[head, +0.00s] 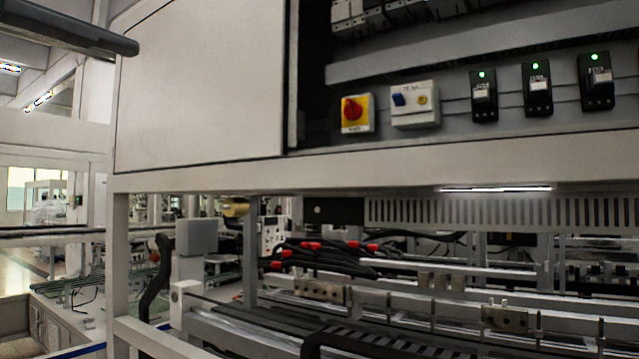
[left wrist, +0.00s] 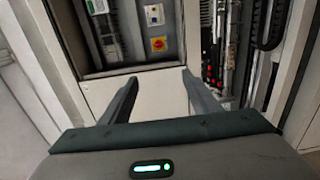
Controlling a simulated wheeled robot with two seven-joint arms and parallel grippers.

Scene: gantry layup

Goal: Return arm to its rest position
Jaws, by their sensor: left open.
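My left gripper (left wrist: 158,84) shows in the left wrist view. Its two dark fingers are spread apart with nothing between them. The fingers point toward the control cabinet, with its pale panel (left wrist: 155,97) behind them. Whether they touch anything cannot be told, but a gap seems to lie in front of them. My right gripper is in neither view.
The open cabinet holds a red-and-yellow rotary switch (head: 354,111), a white module (head: 414,106) and black devices (head: 538,90) with green lights. A closed pale door (head: 205,90) is at left. Below are rails and black cables with red ends (head: 312,246).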

